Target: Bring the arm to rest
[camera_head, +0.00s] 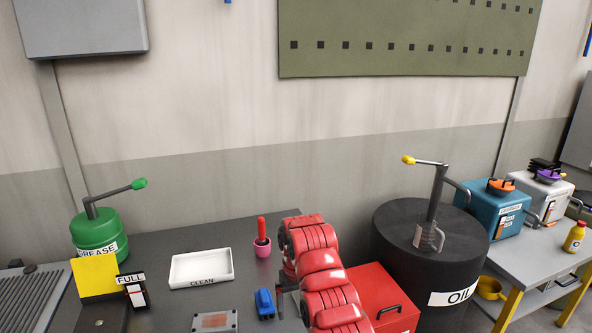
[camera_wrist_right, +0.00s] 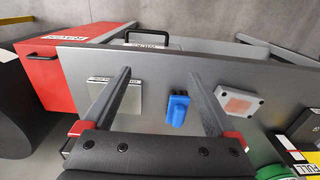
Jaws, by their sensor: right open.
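My right arm (camera_head: 322,275), red and segmented, reaches over the dark bench top in the head view. My right gripper (camera_wrist_right: 158,76) is open in the wrist view, its two grey fingers apart with nothing held between them. In the head view the gripper is mostly hidden by the arm, with a dark finger showing beside the blue block (camera_head: 264,303). In the wrist view the blue block (camera_wrist_right: 177,109) lies on the bench close to one finger, and whether they touch cannot be told. My left arm and gripper do not show.
The bench also holds a white CLEAN tray (camera_head: 201,269), a pink pot (camera_head: 262,247) with a red handle, a square plate (camera_head: 214,321) and a green GREASE can (camera_head: 97,231). A red box (camera_head: 382,300) and black OIL drum (camera_head: 425,240) stand right of the arm.

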